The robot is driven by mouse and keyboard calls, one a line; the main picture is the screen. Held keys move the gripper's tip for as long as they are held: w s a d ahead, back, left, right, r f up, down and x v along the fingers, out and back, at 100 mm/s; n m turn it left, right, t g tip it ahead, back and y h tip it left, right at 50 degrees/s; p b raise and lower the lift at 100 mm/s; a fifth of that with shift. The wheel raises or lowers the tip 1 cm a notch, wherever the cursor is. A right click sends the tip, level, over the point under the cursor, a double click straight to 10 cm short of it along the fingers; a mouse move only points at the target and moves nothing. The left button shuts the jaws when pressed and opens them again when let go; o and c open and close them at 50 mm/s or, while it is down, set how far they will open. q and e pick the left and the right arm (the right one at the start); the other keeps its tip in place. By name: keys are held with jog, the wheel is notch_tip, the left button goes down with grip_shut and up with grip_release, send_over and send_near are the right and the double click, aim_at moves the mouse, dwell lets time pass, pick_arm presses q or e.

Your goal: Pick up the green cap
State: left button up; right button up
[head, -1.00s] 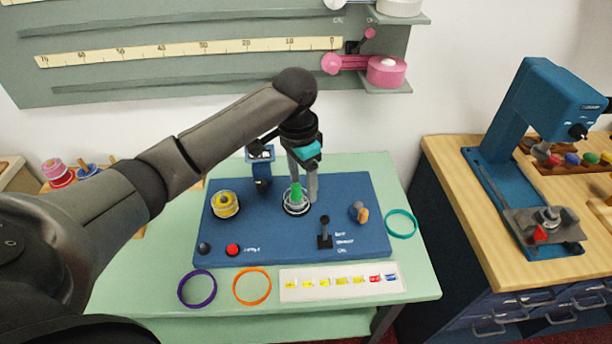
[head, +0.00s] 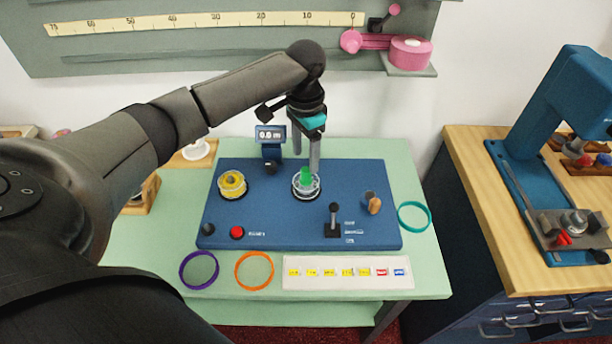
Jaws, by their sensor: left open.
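The green cap (head: 306,178) stands in a clear, silver-rimmed ring holder (head: 306,192) on the blue panel (head: 280,222), right of the yellow spool. My left gripper (head: 306,161) comes down from above with its two grey fingers apart. The fingertips are at or just above the cap's top, one to each side in the picture. The gripper is open and holds nothing. Whether a finger touches the cap I cannot tell. My right gripper is not in view.
A yellow spool (head: 232,184) and small display (head: 270,136) stand near the gripper. A black lever (head: 333,220), red button (head: 237,232) and wooden-tipped knob (head: 374,204) are on the panel. Purple (head: 199,270), orange (head: 254,271) and teal (head: 414,217) rings lie around it.

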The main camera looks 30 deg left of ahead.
aim_at(306, 170)
pick_arm(q)
notch_tip(306, 170, down, 5)
jog(key=shift+f+b, duration=0.2)
jog(key=shift+b, duration=0.45)
grip_shut()
